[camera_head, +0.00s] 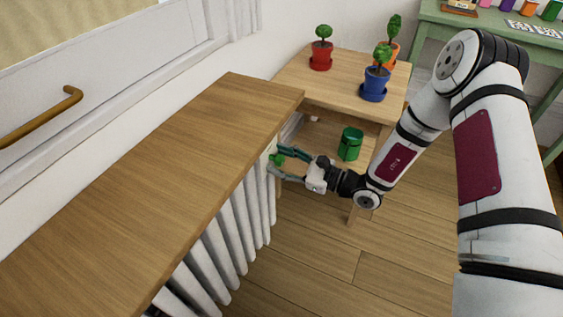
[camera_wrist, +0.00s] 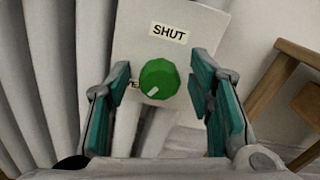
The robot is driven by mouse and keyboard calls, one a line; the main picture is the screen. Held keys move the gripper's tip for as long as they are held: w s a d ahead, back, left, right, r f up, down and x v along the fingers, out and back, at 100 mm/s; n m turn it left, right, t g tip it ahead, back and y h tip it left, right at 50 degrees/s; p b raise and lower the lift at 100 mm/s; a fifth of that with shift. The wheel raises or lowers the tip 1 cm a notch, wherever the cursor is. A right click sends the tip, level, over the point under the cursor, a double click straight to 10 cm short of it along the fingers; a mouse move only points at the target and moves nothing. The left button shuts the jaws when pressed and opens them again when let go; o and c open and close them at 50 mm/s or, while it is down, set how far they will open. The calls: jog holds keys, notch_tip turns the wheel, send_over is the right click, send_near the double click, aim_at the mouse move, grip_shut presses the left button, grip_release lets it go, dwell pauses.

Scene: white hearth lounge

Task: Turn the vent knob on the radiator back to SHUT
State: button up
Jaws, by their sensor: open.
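The green vent knob (camera_wrist: 159,78) sits on a pale plate (camera_wrist: 205,28) at the radiator's end. Its white pointer mark is at the lower left, away from the SHUT label (camera_wrist: 169,33) above the knob. A second label (camera_wrist: 133,85), left of the knob, is partly hidden. My gripper (camera_wrist: 161,85) is open, with one teal finger on each side of the knob and gaps showing between. In the head view, my gripper (camera_head: 275,163) reaches the end of the white radiator (camera_head: 223,240), where the green knob (camera_head: 278,159) shows small beside the fingers.
A wooden shelf (camera_head: 150,170) overhangs the radiator, close above my gripper. A wooden table (camera_head: 330,88) with several potted plants stands behind, with a green pot (camera_head: 350,144) beneath its top. Wooden floor (camera_head: 350,265) is clear to the front right.

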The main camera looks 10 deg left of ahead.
grip_shut()
